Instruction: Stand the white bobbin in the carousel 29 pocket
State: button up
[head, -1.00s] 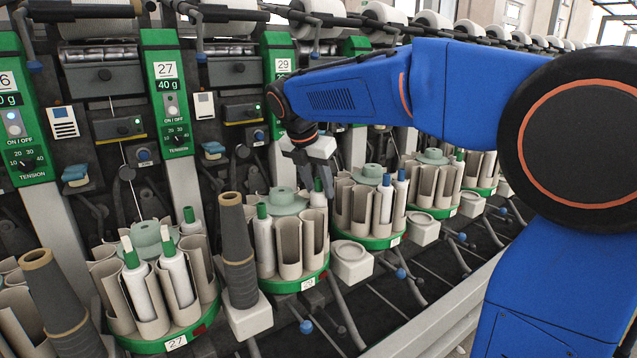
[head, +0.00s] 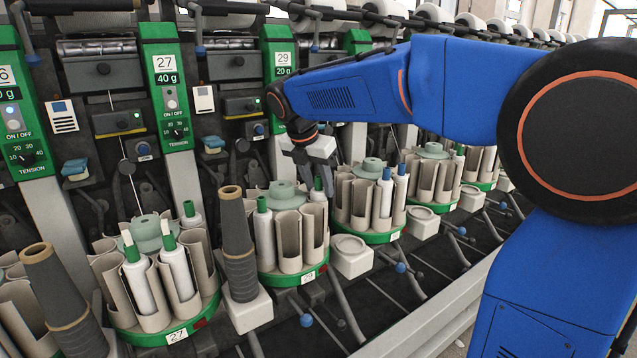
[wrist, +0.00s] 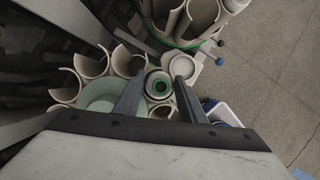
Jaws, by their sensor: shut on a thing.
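My gripper (head: 313,165) is shut on a white bobbin with a green tip (head: 318,190), seen upright over the right rear of carousel 29. In the wrist view the bobbin (wrist: 158,85) shows end-on as a pale ring with a green centre, between the two fingers (wrist: 158,78). Carousel 29 (head: 290,277) has a green base and several beige pockets around a pale green hub. The bobbin's lower end is hidden behind the front pockets; I cannot tell how deep it sits. Another white bobbin with a green tip (head: 264,232) stands in the left pocket.
A tall grey cone (head: 236,245) stands on a white peg block close left of carousel 29. Carousel 27 (head: 160,330) is left, with white bobbins. Another carousel (head: 370,232) is close on the right, holding blue-tipped bobbins. A white block (head: 351,256) sits between them.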

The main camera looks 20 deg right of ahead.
jog(key=shift+f, duration=0.2)
jog(key=o, duration=1)
jog(key=shift+o, duration=0.2)
jog(key=v, duration=1.7)
jog(key=shift+r, duration=0.2)
jog(key=shift+s, duration=0.15)
jog(key=s+d+f+m+y, duration=0.1)
jog(key=s+d+f+m, duration=0.3)
jog(key=s+f+m, duration=0.4)
jog(key=s+d+f+m+t+y, duration=0.1)
jog(key=s+d+f+m, duration=0.3)
jog(key=s+f+m, duration=0.5)
jog(key=s+d+f+m+t+y, duration=0.1)
jog(key=s+d+f+m, duration=0.3)
jog(key=s+f+m, duration=0.5)
jog(key=s+f, duration=0.3)
jog(key=f, duration=0.1)
